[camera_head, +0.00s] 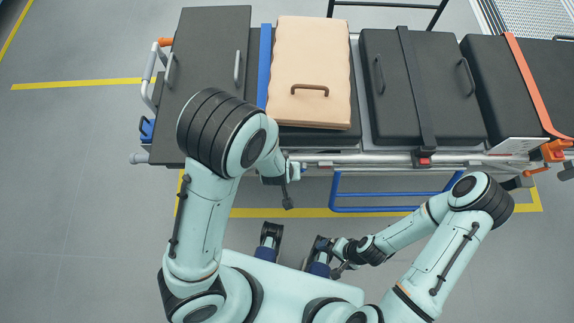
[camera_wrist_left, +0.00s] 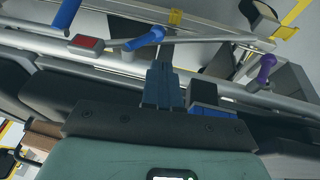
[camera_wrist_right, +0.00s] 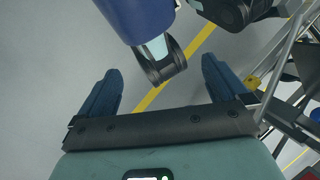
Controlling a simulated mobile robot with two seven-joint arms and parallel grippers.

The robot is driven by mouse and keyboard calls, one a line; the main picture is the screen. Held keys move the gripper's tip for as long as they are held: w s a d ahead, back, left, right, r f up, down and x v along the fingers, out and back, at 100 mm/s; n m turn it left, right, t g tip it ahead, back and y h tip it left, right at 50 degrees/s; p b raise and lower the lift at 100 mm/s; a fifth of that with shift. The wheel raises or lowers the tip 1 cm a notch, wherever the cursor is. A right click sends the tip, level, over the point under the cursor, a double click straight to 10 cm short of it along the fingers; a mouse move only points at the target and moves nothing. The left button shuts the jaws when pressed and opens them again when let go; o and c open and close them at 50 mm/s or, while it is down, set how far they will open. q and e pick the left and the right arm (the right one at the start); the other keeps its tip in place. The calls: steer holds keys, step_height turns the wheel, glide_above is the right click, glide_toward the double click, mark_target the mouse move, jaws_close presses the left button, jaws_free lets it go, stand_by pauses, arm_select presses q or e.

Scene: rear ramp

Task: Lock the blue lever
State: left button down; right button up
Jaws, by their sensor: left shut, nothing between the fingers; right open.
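Two blue grips show in the left wrist view. One (camera_wrist_left: 143,38) sits on a metal rod just ahead of my left fingertips. The other (camera_wrist_left: 66,14) is at the upper left, near a red block. I cannot tell which is the blue lever. My left gripper (camera_wrist_left: 162,68) is shut and empty, its tips near the stretcher's side rail and apart from both grips. In the head view the left forearm hides much of this spot. My right gripper (camera_wrist_right: 162,88) is open and empty, low over the floor in front of my base.
The stretcher with black pads (camera_head: 205,60) runs across the back. A tan case (camera_head: 310,65) lies on it. A blue tube frame (camera_head: 375,209) hangs below its near side. A purple grip (camera_wrist_left: 266,65) is right of the left gripper. Floor at left is clear.

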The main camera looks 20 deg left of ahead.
arm_select(q)
steer(key=b+x, duration=0.3)
steer(key=x, duration=0.6)
steer(key=shift+s, duration=0.2)
arm_select(e)
steer(key=f, duration=0.2)
steer(key=shift+w+f+t, duration=0.3)
steer(key=shift+w, duration=0.1)
arm_select(q)
steer(key=shift+d+f+b, duration=0.2)
steer(key=shift+f+b, duration=0.1)
steer(key=shift+f, duration=0.35)
arm_select(e)
steer(key=shift+f, duration=0.15)
